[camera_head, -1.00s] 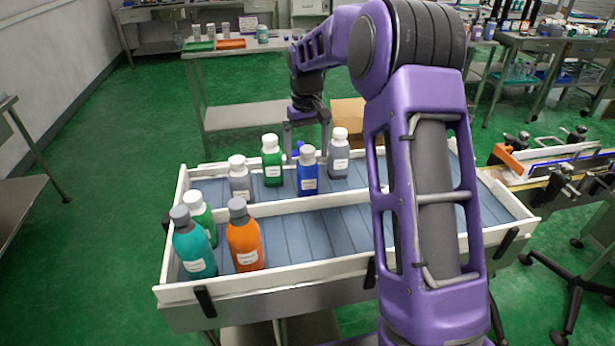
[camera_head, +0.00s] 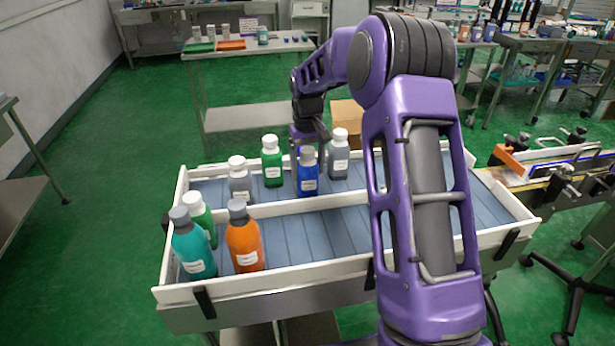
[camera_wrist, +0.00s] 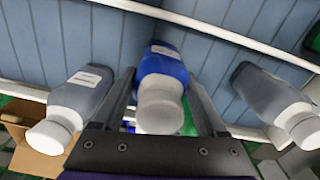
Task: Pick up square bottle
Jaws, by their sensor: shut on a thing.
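A blue bottle (camera_head: 308,181) with a grey cap and a white label stands in the rear lane of the white-walled tray (camera_head: 250,292). The blue bottle also shows in the wrist view (camera_wrist: 164,67), between my two fingers, with its pale cap toward the camera. I cannot clearly tell whether its body is square. My gripper (camera_head: 308,163) is down around the bottle and shut on it. The bottle appears upright in the tray. Part of the far finger is hidden behind it in the head view.
A grey bottle (camera_head: 339,160) stands close on the right, with a green bottle (camera_head: 272,167) and another grey bottle (camera_head: 240,185) on the left. Teal (camera_head: 193,252) and orange (camera_head: 244,245) bottles stand in the front lane. A low divider separates the lanes; the front lane's middle is bare.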

